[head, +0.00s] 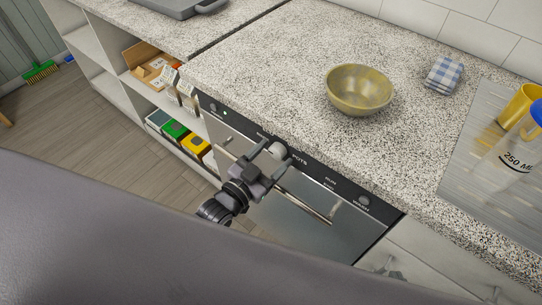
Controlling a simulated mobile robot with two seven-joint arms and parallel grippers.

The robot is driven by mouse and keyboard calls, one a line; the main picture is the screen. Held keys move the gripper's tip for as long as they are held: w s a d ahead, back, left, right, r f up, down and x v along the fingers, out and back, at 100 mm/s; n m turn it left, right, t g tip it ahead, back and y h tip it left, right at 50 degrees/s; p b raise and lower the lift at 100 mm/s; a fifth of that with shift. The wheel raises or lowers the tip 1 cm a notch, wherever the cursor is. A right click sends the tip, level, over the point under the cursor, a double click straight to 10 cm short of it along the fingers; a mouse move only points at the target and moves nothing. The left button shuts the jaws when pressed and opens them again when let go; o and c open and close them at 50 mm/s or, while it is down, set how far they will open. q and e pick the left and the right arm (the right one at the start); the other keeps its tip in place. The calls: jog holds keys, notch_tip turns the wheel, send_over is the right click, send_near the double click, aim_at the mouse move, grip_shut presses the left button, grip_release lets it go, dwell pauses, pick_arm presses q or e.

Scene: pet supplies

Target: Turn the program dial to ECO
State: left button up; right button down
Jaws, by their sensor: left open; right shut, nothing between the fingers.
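The program dial (279,149) is a pale round knob on the dark control panel (318,172) of a built-in appliance under the counter. "POTS" is readable just right of it; other labels are too small or hidden, and I cannot make out ECO. I cannot tell which mark the dial points to. My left gripper (270,158) is open, with its fingers reaching up to the panel at the dial. Whether they touch it is unclear. The gripper hides part of the panel and the door below. My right gripper is not in view.
A bar handle (312,206) crosses the appliance's steel door (335,232) below the panel. The speckled counter (270,75) overhangs it, bearing a yellow-green bowl (359,91) and a checked cloth (444,74). Open shelves (110,72) with boxes stand left. My grey body part covers the bottom.

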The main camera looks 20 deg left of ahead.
pick_arm(q)
jog(key=c, duration=1.1)
jog(key=shift+o, duration=0.2)
jog(key=shift+m, duration=0.3)
jog(key=m, duration=0.5)
jog(key=shift+p, duration=0.35)
jog(key=m, duration=0.6)
jog(key=shift+b, duration=0.3)
jog(key=o, duration=1.1)
jog(key=shift+c, duration=0.2)
